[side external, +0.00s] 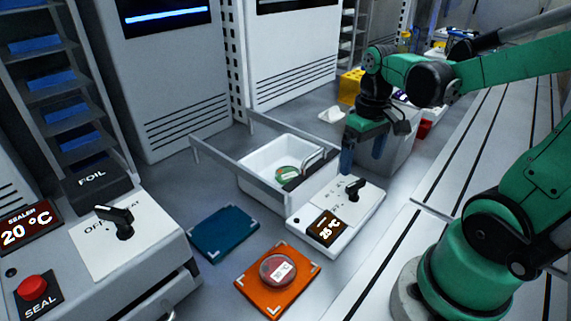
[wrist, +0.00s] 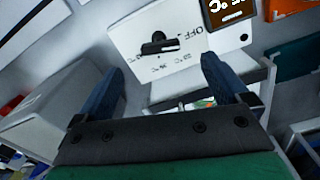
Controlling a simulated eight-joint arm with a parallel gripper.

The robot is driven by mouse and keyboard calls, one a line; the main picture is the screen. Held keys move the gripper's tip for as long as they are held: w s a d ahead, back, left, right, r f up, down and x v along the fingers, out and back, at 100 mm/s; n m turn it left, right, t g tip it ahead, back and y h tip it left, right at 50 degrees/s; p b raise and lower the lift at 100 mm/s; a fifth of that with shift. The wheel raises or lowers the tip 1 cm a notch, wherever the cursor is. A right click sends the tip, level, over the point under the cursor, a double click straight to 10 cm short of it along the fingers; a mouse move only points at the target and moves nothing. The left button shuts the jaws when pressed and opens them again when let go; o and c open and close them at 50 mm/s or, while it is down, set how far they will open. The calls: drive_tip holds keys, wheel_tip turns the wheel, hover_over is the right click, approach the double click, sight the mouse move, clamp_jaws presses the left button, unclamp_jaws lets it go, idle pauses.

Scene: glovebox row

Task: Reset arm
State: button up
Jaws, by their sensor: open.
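My green arm holds my gripper (side external: 364,158) above the white device with a black knob (side external: 354,188) and a display reading 25 °C (side external: 327,229). My gripper also shows in the wrist view (wrist: 163,88), its two blue fingers apart with nothing between them. The black knob (wrist: 160,44) lies beyond the fingertips there, apart from them. Behind the device is a white basin (side external: 262,160) with a round green-and-red item (side external: 287,173) inside. The basin is partly hidden in the wrist view.
An orange mat (side external: 300,262) holds a round dish labelled 25 °C (side external: 277,270). A blue mat (side external: 223,234) lies bare beside it. A sealer (side external: 110,245) with a red button (side external: 33,288) and a foil rack (side external: 75,130) stand left. A grey box (side external: 385,150) is behind my gripper.

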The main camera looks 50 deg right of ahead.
drive_tip(key=w+a+r+n+t, duration=0.2)
drive_tip(key=w+a+r+t, duration=0.1)
drive_tip(key=a+t, duration=0.4)
drive_tip(key=w+a, duration=0.1)
drive_tip(key=a, duration=0.2)
drive_tip(key=shift+w+a+r+n, duration=0.2)
drive_tip(key=shift+a+r+n, duration=0.1)
drive_tip(key=shift+n, duration=0.1)
drive_tip(key=shift+c, duration=0.2)
idle(0.6)
